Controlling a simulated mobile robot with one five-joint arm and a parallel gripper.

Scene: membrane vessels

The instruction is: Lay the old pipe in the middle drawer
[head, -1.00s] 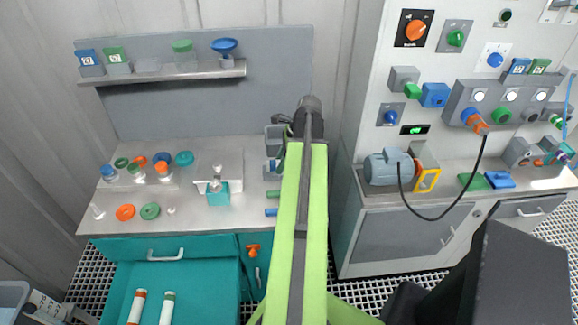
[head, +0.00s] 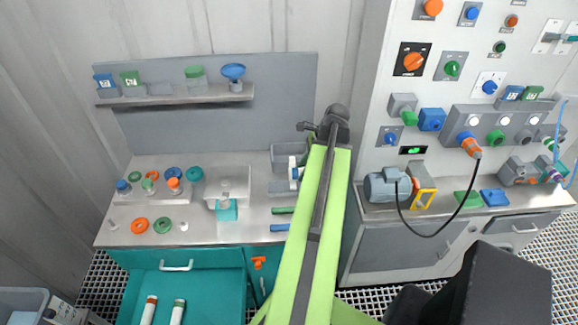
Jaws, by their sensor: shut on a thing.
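A teal drawer (head: 206,281) stands open below the bench at lower left. Two white pipes lie in it side by side, one with an orange end (head: 149,309) and one with a green end (head: 178,311). The bottom of the frame cuts off the drawer and both pipes. I cannot tell whether it is the middle drawer. My green arm reaches up across the bench, and my gripper is hidden behind it. No pipe in a grip shows, and I cannot tell which pipe is the old one. A green stub (head: 282,210) and a blue stub (head: 279,227) show beside my arm.
The bench (head: 205,231) holds coloured caps, rings and a teal-based holder (head: 226,211). Grey bins (head: 289,153) stand close to my arm. A shelf (head: 185,97) hangs above. At right stands a panel cabinet with a motor (head: 386,187) and a black cable.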

